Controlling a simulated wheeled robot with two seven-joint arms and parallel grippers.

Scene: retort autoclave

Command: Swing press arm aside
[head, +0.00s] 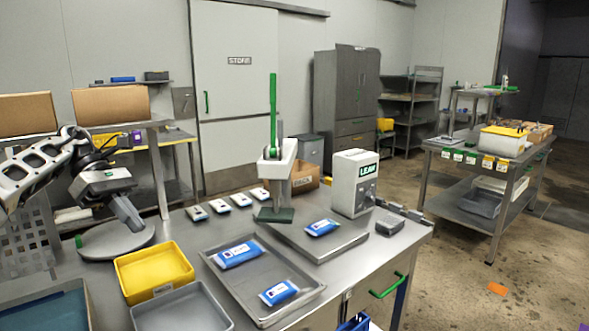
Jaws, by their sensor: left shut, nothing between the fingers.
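The press arm (278,158) stands at the middle of the steel table, a pale head with a tall upright green handle (273,105). Its dark green pad (274,214) is low over the left corner of a flat metal plate (318,247); whether it touches is unclear. A white box marked LEAK (354,183) stands to its right. My left gripper (134,226) is shut and empty, pointing down over a round grey disc at the table's left, well apart from the press. My right gripper is not in view.
Blue-and-white pouches lie on the plate and in a grey tray (229,270). Several small packs line the back of the table, with a cardboard box (306,178) behind the press. A yellow bin (153,271) stands front left. A cart (470,205) is at the right.

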